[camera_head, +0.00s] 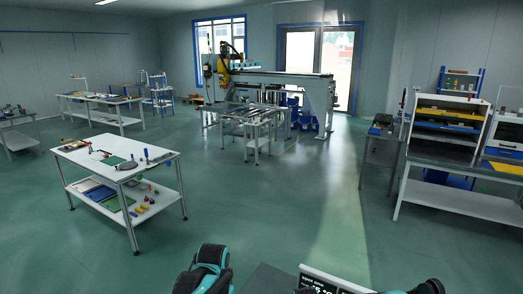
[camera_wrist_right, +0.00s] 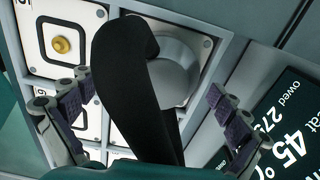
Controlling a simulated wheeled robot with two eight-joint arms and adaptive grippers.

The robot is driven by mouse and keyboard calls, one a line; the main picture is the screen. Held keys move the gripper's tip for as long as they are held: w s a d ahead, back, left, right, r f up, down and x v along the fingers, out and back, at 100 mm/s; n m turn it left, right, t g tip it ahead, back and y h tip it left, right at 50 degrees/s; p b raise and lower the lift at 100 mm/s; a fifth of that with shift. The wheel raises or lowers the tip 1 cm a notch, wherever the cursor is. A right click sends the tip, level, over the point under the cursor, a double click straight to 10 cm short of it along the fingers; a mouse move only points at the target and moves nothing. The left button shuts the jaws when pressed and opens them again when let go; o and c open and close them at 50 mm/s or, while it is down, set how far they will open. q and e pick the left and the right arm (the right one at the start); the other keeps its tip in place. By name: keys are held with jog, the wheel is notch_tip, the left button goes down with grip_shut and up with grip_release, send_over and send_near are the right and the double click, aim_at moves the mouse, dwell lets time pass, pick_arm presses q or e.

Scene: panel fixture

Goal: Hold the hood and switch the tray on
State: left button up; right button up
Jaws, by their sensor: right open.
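In the right wrist view my right gripper (camera_wrist_right: 148,82) is open, its two purple-padded fingers wide apart on either side of a smooth black curved piece (camera_wrist_right: 128,75). The black piece covers part of a round grey dome (camera_wrist_right: 175,72) set in a white square plate. I cannot tell whether the black piece is the hood, or whether the fingers touch it. A plate with a yellow round button (camera_wrist_right: 61,45) is at the upper left. No tray switch can be made out for certain. My left gripper is not in view; only black and teal arm parts show low in the head view.
A dark display (camera_wrist_right: 285,125) reading "45 %" borders the plates on the right; its top edge shows in the head view (camera_head: 325,283). A white table (camera_head: 115,150) stands left, a workbench (camera_head: 465,200) right, a gantry machine (camera_head: 270,75) behind. Green floor between is clear.

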notch_tip(320, 180, up, 12)
jog(key=shift+f, duration=0.1)
jog(key=shift+d+r+p, duration=0.3)
jog(key=shift+r+p, duration=0.25)
jog(key=shift+r, duration=0.25)
jog(key=shift+d+r+p, duration=0.25)
jog(key=shift+r+p, duration=0.3)
jog(key=shift+r, duration=0.25)
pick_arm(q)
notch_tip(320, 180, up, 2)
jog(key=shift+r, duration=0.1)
